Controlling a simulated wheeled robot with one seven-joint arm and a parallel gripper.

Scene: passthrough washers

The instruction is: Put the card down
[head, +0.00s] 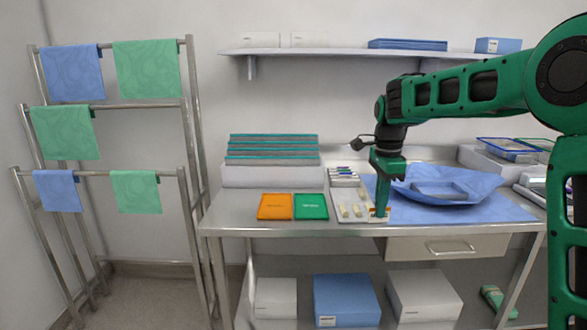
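My gripper (379,214) points down at the front edge of the steel table, by the right side of a pale tray (346,216). A small pale and orange patch shows at its fingertips. I cannot tell whether this is a card or part of the fingers, nor whether the fingers are open or shut. An orange card-like square (276,207) and a green card-like square (310,207) lie flat side by side on the table, left of the tray and apart from my gripper.
A blue wrap with a tray-like shape (440,190) lies on a blue sheet (500,211) right of my gripper. Stacked teal-edged items (272,149) stand at the back left. The steel table (235,212) is bare at its left front. A towel rack (190,110) stands left.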

